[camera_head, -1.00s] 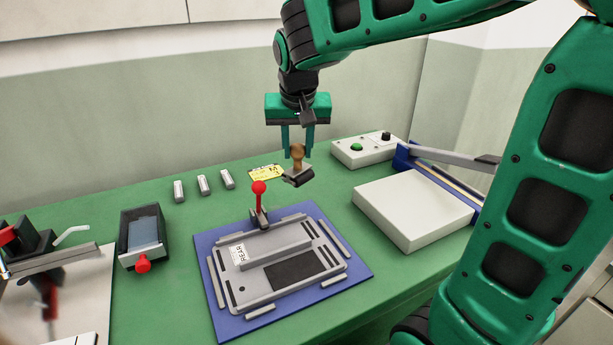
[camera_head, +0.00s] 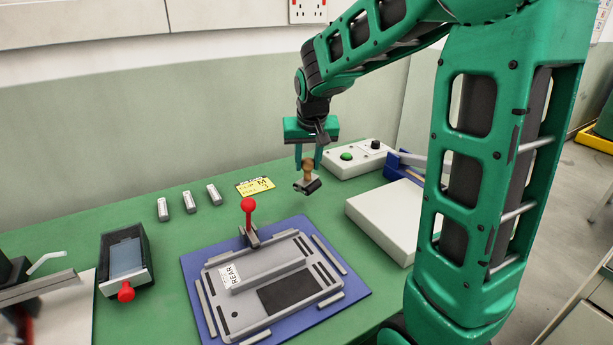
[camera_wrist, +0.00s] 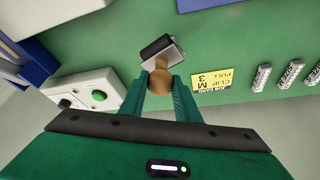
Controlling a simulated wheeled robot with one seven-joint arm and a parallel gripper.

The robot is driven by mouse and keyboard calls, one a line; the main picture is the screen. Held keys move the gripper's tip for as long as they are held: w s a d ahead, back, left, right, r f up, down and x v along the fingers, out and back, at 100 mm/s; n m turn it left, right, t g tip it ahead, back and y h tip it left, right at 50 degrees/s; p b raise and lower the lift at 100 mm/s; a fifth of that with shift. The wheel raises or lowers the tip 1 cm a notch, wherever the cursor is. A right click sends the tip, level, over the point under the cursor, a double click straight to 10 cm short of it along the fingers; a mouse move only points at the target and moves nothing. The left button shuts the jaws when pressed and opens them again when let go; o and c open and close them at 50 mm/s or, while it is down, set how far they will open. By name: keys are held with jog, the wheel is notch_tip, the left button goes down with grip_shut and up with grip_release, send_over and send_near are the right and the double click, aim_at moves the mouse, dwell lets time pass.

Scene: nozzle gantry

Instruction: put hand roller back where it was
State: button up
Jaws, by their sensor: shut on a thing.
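The hand roller (camera_head: 307,180) has a wooden knob handle and a dark roller in a light metal frame. My gripper (camera_head: 307,165) is shut on its wooden handle, with the roller end hanging downward. In the head view it is over the green bench, right of the yellow card and left of the white control box. The wrist view shows the handle (camera_wrist: 160,80) between my two green fingers (camera_wrist: 161,92), with the roller beyond them. I cannot tell whether the roller touches the bench.
A yellow card (camera_head: 255,186) lies left of the roller, with small grey blocks (camera_head: 189,202) beyond it. A control box (camera_head: 350,160) stands behind right, a white slab (camera_head: 385,220) right. In front, a blue plate (camera_head: 195,265) bears a grey fixture with a red-knobbed lever (camera_head: 248,210). Green bench shows between them.

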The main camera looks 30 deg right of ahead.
aim_at(310, 178)
jog(key=shift+w+d+f, duration=0.2)
jog(key=shift+d+f, duration=0.15)
jog(key=shift+d, duration=0.1)
jog(key=shift+f, duration=1.9)
jog(key=shift+f, duration=0.25)
jog(key=shift+s+f, duration=0.2)
jog(key=shift+f, duration=0.3)
grip_shut()
jog(key=o, duration=0.9)
grip_release()
jog(key=shift+f, duration=0.1)
jog(key=shift+o, duration=0.2)
